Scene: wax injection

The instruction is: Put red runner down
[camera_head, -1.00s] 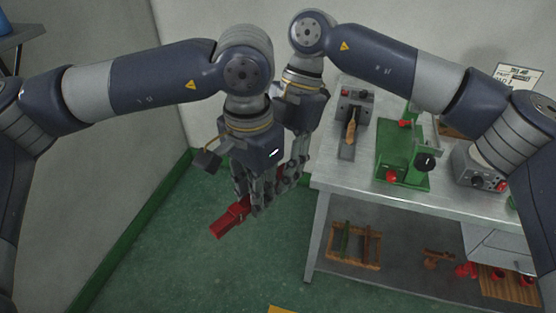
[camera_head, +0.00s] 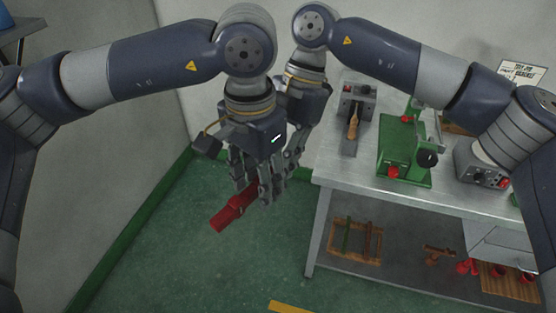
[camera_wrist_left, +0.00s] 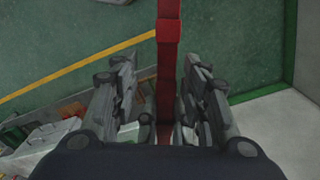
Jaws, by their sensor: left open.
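The red runner (camera_head: 228,213) is a long red bar. Its thick end sticks out below and left of my left gripper (camera_head: 253,196) in the head view, above the floor. In the left wrist view the runner (camera_wrist_left: 167,60) runs lengthwise between the fingers of my left gripper, which is open with a gap on both sides. My right gripper (camera_head: 294,165) is close behind the left one, at the runner's other end. Its fingers are largely hidden, so I cannot tell whether they grip the runner.
A grey workbench (camera_head: 334,165) stands at right, with a green press (camera_head: 404,150) and a control box (camera_head: 482,164) on top. Its lower shelf (camera_head: 400,270) holds a wooden tray (camera_head: 340,257) and red parts. Green floor (camera_head: 220,270) is clear below the grippers.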

